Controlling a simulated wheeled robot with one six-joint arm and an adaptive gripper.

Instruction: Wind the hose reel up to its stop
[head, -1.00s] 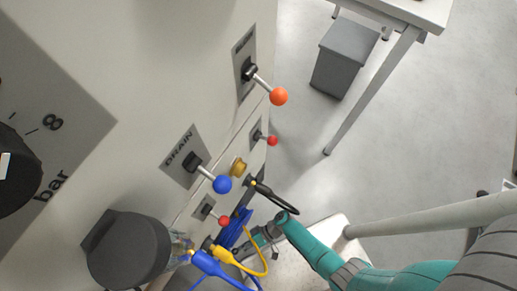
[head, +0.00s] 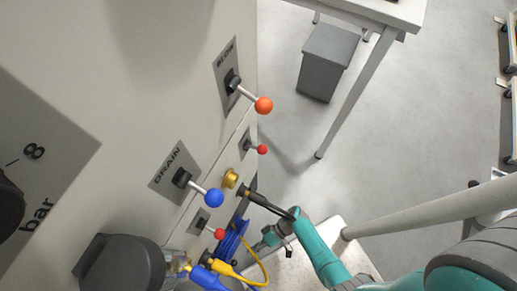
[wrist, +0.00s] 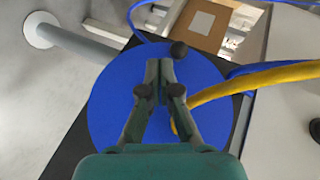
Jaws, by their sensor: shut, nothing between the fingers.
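The hose reel shows as a round blue disc (wrist: 108,120) filling the middle of the wrist view. In the head view it is a small blue shape (head: 231,243) low on the panel's side, partly hidden by hoses. A dark round knob (wrist: 178,49) shows near the disc's far edge, just beyond and right of my fingertips. My gripper (wrist: 159,66) is over the disc with its fingers together and nothing between them. I cannot tell whether it touches the knob. In the head view my gripper (head: 268,240) is beside the reel, small and partly hidden.
A yellow hose (wrist: 245,82) crosses the reel's right side. The panel carries a blue-knobbed drain lever (head: 214,198), an orange-knobbed blow lever (head: 263,105) and small red-knobbed levers. A black plug (head: 254,195) sticks out above the reel. Grey floor (head: 430,120) lies open to the right.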

